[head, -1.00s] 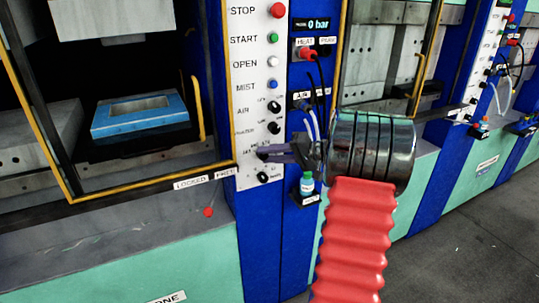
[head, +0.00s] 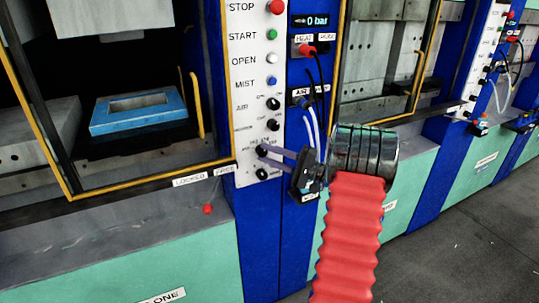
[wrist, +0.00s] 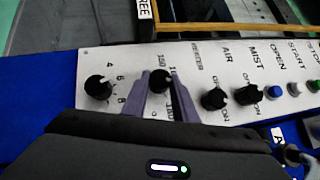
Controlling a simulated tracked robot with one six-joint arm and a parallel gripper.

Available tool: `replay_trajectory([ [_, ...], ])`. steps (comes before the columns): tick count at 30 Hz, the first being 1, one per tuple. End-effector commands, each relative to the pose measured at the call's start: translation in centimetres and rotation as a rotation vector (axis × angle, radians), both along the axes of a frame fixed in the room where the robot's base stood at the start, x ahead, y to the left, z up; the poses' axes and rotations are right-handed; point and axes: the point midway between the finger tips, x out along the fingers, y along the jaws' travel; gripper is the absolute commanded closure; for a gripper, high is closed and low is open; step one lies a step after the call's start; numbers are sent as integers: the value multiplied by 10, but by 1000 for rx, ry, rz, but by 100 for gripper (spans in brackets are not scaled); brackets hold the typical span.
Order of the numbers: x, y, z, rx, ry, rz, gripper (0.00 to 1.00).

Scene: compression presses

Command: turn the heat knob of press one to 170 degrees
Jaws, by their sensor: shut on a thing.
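The control panel (head: 256,90) of press one carries a column of buttons and black knobs. My gripper (head: 264,152) reaches it from the right, with its purple-grey fingers at the second knob from the bottom. In the wrist view my gripper (wrist: 159,84) has one finger on each side of this black heat knob (wrist: 160,79) and is shut on it. Scale numbers show beside the knob, partly covered by the fingers. I cannot read the exact setting. The knob is mostly hidden in the head view.
A lower dial knob (wrist: 98,88) sits close to the left finger in the wrist view. The press's open chamber holds a blue frame (head: 140,112). Black cables (head: 320,75) hang right of the panel.

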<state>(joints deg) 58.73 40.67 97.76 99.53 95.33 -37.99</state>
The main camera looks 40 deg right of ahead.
Motion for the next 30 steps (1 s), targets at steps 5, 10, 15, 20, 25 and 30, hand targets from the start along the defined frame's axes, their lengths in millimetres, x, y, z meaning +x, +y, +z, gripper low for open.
replay_trajectory([
  [5, -1, -3, -4, 13, 5, -8, 97],
  [10, -1, -3, -5, 12, 6, -8, 97],
  [15, -1, -2, -5, 12, 6, -7, 67],
  [20, -1, -1, -3, 11, 3, -5, 56],
  [25, 0, -1, -2, 9, 1, -2, 56],
  [30, -3, -2, -2, 9, 1, -2, 56],
])
